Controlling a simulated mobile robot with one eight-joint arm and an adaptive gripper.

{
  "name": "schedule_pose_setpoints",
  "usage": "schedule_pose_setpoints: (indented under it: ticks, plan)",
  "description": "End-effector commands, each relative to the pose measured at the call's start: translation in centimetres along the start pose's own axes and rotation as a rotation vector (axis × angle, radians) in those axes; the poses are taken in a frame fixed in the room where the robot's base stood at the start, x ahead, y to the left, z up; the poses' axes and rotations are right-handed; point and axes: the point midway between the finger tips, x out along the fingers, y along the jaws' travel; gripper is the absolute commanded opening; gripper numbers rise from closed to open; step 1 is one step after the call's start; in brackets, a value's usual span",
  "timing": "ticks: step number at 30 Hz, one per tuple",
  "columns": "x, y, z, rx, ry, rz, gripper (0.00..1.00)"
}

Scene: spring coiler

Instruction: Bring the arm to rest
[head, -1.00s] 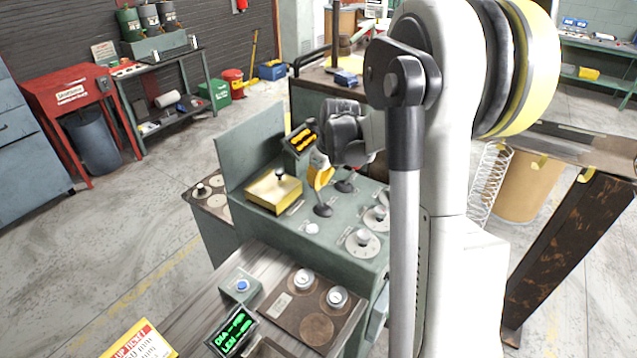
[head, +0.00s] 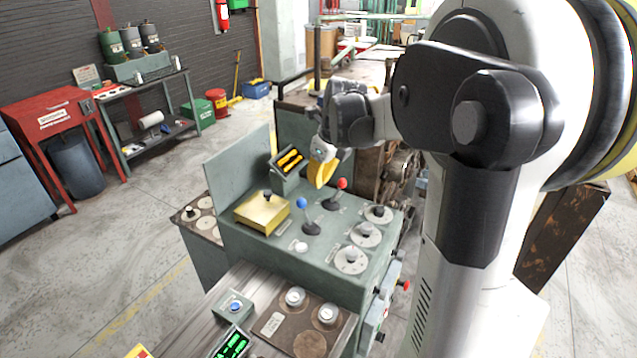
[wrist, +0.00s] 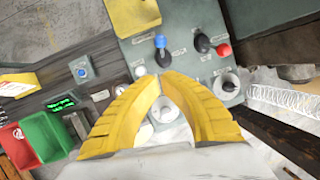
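My arm reaches over the green control console (head: 300,262) from the right in the head view. My gripper (head: 319,183) is above the console's back part, its yellow fingers pointing down. In the wrist view the two yellow fingers (wrist: 160,79) arch together, their tips meeting or nearly so, with nothing seen held between them. The blue-knobbed lever (head: 302,203) and red-knobbed lever (head: 342,184) stand below and apart from the gripper. They also show in the wrist view, the blue knob (wrist: 160,42) and the red knob (wrist: 224,50) beyond the fingertips.
A yellow box (head: 262,212) with a black knob sits on the console, near a small amber display (head: 290,160). Several dials (head: 366,235) line its right side. A wire coil (wrist: 290,98) shows at right in the wrist view. Open floor (head: 120,250) lies left.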

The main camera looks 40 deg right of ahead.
Motion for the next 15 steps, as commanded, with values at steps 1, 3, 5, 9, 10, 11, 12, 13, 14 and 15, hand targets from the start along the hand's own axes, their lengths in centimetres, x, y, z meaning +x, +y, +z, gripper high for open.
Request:
schedule_pose_setpoints:
  ticks: [1,3,5,9,10,11,12,13,14,15]
  plan:
    - [0.01,0.01,-0.01,0.000,0.000,0.000,0.00]
    - [0.02,0.02,-0.01,0.000,0.000,0.000,0.00]
    - [0.03,0.02,-0.01,0.000,0.000,0.000,0.00]
    - [0.03,0.02,-0.01,0.000,0.000,0.000,0.00]
    - [0.04,0.02,-0.01,0.000,0.000,0.000,0.00]
    - [0.04,0.02,-0.01,0.000,0.000,0.000,0.00]
    - [0.04,0.02,-0.01,0.000,0.000,0.000,0.00]
    - [0.04,0.07,-0.01,-0.003,0.000,0.000,0.00]
    - [0.05,0.21,-0.03,-0.013,-0.001,0.000,0.00]
    - [0.07,0.61,-0.08,-0.041,-0.002,-0.002,0.00]
